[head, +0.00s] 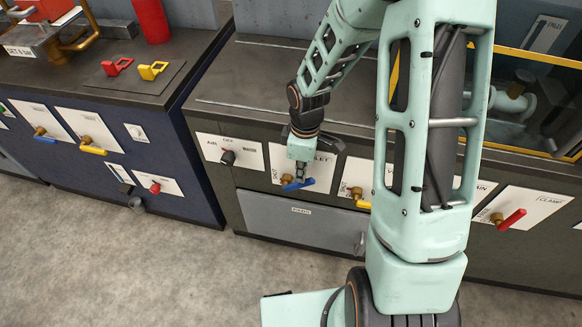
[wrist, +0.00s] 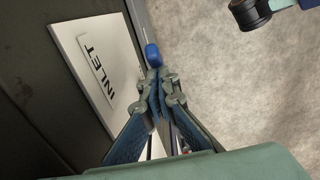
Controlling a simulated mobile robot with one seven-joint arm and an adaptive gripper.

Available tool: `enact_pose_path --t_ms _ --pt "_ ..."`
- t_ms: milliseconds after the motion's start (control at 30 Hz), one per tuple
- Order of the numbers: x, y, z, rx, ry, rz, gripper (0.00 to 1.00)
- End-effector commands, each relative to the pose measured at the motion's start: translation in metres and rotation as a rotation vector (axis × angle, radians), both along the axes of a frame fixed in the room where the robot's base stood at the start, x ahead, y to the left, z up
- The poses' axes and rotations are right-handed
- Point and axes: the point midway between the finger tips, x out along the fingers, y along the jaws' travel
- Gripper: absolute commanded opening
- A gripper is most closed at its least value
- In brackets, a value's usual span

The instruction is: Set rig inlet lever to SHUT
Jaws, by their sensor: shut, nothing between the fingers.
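The inlet lever has a blue handle (head: 297,185) on a brass pivot, on a white plate (head: 322,167) on the dark cabinet front. The handle lies nearly level, its free end to the right. In the wrist view the plate (wrist: 97,62) reads INLET, and the blue handle's rounded end (wrist: 153,55) shows just beyond my fingertips. My gripper (wrist: 160,85) is shut and empty, close to the handle; I cannot tell whether they touch. In the head view my gripper (head: 301,174) is right above the handle and covers part of the plate.
A black-knobbed control (head: 228,156) sits to the left and a yellow lever (head: 364,204) to the right. A red lever (head: 511,219) is farther right. A grey drawer (head: 300,224) lies below. The floor in front is clear.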

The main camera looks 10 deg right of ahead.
Motion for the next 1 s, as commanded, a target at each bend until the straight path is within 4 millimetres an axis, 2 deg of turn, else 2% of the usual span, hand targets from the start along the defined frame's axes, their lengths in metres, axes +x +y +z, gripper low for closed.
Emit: enact_pose_path --t_ms 500,1000 --pt "-0.013 -0.036 -0.033 -0.001 0.001 -0.002 0.00" --pt "-0.017 -0.047 -0.053 0.000 0.000 -0.001 0.00"
